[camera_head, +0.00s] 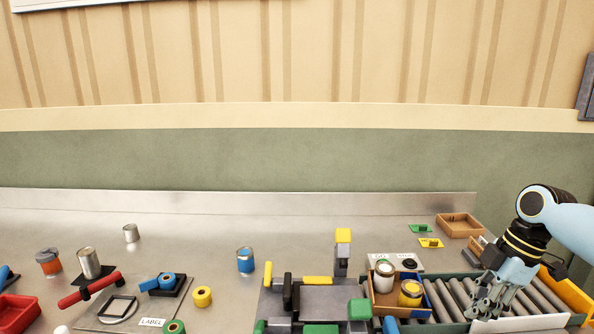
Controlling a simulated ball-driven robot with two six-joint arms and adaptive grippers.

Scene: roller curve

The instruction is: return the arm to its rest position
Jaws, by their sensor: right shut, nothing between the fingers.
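My right arm comes in from the right edge, light blue and black. My right gripper (482,308) points down over the grey rollers (454,297) at the lower right. It is shut and holds nothing. A blue-sided tray (373,299) at the left end of the rollers holds a white-lidded can (384,276) and a yellow can (410,292), left of the gripper and apart from it. My left gripper is not in this view.
A machine with grey, yellow and green blocks (319,309) stands left of the tray. A wooden tray (458,226) lies behind the rollers. A yellow bin (566,291) stands at the far right. Cans, tape rolls and a red bin (19,313) are at left. The bench's back middle is clear.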

